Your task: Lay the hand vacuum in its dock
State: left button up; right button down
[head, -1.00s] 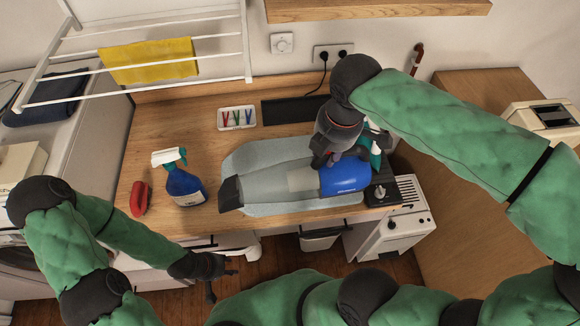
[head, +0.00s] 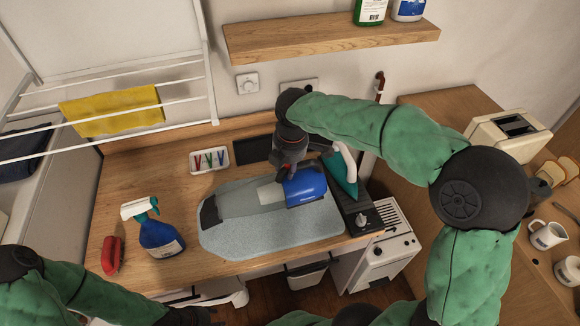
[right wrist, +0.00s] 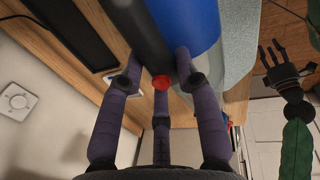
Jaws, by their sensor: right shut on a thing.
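The hand vacuum (head: 305,187), with a blue body, a clear grey middle and a dark nozzle, lies across the back part of the grey mat in the head view. I cannot tell whether it touches the mat. My right gripper (head: 290,170) is shut on its dark handle; the right wrist view shows the fingers around the handle (right wrist: 145,35) near a red button. The black flat dock (head: 252,151) lies behind it against the wall, partly hidden by my right arm. My left gripper (right wrist: 283,75) has its fingers spread and empty; in the head view it is at the bottom edge.
The grey mat (head: 270,240) covers the counter's middle. A teal iron (head: 342,175) stands close to the vacuum's right. A white tray of coloured clips (head: 210,160) is left of the dock. A blue spray bottle (head: 160,238) and a red brush (head: 112,255) stand left of the mat.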

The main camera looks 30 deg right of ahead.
jog(key=shift+w+d+f, duration=0.1)
jog(key=shift+w+f, duration=0.25)
jog(key=shift+w, duration=0.05)
jog(key=shift+w+f, duration=0.15)
jog(key=shift+f, duration=0.6)
jog(key=shift+w+f, duration=0.1)
jog(key=shift+f, duration=0.65)
jog(key=c, duration=0.9)
grip_release()
jog(key=shift+s+f, duration=0.15)
